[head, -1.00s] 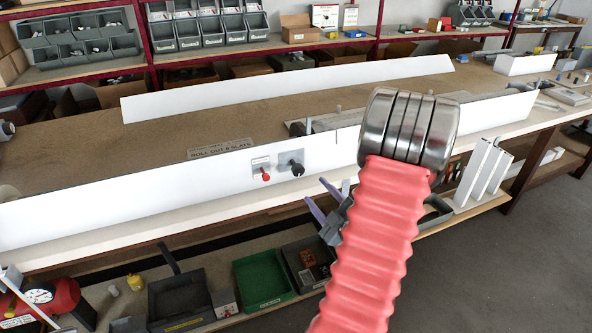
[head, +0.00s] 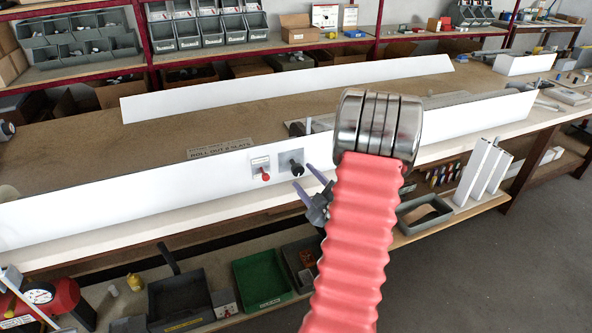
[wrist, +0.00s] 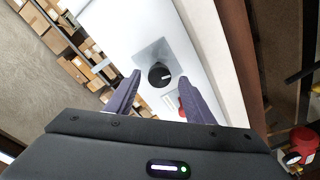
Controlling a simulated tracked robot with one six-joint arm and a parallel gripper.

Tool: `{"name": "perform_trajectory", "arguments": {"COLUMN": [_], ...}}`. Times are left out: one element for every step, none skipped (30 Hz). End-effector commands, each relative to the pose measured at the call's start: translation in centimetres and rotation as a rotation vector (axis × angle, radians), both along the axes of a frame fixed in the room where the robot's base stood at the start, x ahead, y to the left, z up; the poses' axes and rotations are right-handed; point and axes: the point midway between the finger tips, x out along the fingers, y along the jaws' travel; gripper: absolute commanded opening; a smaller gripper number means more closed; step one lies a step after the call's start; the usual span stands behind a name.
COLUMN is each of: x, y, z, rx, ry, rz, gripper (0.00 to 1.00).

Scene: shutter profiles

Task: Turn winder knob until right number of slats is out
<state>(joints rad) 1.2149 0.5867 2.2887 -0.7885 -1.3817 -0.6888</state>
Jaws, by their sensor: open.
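The black winder knob (head: 296,168) sits on a grey plate on the front of the long white profile (head: 130,195). In the wrist view the knob (wrist: 159,74) lies ahead of my fingertips, roughly midway between them. A white mark shows on its face. A small red lever (head: 265,176) is left of the knob in the head view; it is partly hidden by a finger in the wrist view (wrist: 182,110). My gripper (head: 312,181) is open and empty, just in front of the knob and not around it. A label (head: 220,148) behind the profile seems to read "ROLL OUT 8 SLATS". I cannot make out any slats.
A second long white panel (head: 290,88) stands at the back of the bench. A green bin (head: 262,279) and dark bins are on the shelf below. White profiles (head: 483,172) stand at the right. My red arm hides part of the bench.

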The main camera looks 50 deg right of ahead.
Motion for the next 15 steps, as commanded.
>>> {"name": "perform_trajectory", "arguments": {"x": [0.8, 1.2, 1.8, 2.2, 2.6, 3.2, 3.6, 3.9, 4.3, 4.6, 4.9, 5.2, 5.3, 5.5, 5.6], "y": [-0.2, -0.5, -0.7, -0.9, -1.1, -1.4, -1.5, -1.7, -1.9, -2.1, -2.2, -2.4, -2.4, -2.5, -2.5], "z": [-0.1, -0.1, -0.1, 0.0, 0.0, 0.0, 0.0, 0.0, -0.1, -0.1, -0.1, -0.1, -0.1, 0.0, 0.0], "rx": [0.000, 0.000, 0.000, -0.001, -0.001, -0.001, 0.000, -0.001, 0.000, 0.000, 0.000, 0.001, 0.002, 0.001, 0.001], "ry": [0.001, 0.000, 0.000, 0.000, 0.000, 0.001, 0.000, 0.001, 0.000, 0.001, 0.001, 0.001, 0.001, 0.000, 0.000], "rz": [0.003, 0.003, 0.003, 0.004, 0.004, 0.003, 0.003, 0.003, 0.003, 0.002, 0.002, 0.001, 0.001, 0.001, 0.001], "gripper": [0.49, 0.49, 0.49, 0.49, 0.49, 0.49, 0.49, 0.49, 0.49, 0.49, 0.49, 0.49, 0.49, 0.49, 0.49]}}
